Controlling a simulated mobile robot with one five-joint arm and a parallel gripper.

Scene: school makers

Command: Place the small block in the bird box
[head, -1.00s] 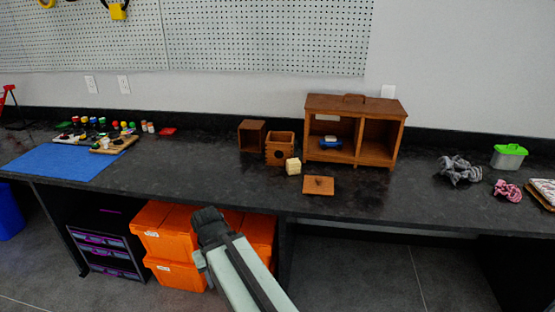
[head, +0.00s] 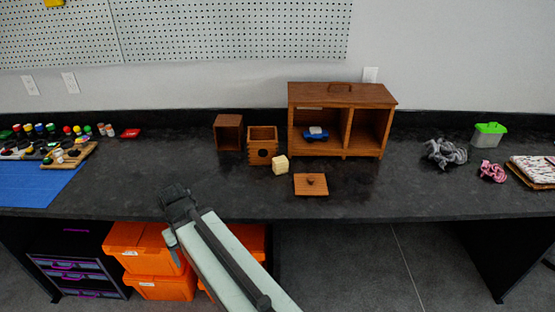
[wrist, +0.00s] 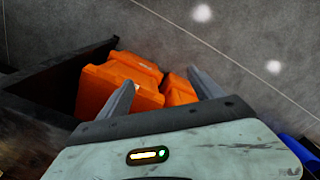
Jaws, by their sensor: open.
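The small block (head: 280,165) is a pale cream cube on the dark counter in the head view. The bird box (head: 258,154) looks to be the small wooden box with a round hole in its front, just left of the block and open at the top. A flat wooden lid with a knob (head: 311,185) lies on the counter to the right of the block. My gripper (head: 176,194) is at the counter's front edge, left of and nearer than the block. In the wrist view my gripper (wrist: 160,92) is open and empty, its two fingers apart over the orange bins.
A wooden cabinet (head: 342,92) holds a blue toy car (head: 315,134). Orange bins (head: 150,262) sit under the counter (head: 400,195). Counter between my gripper and the block is clear.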

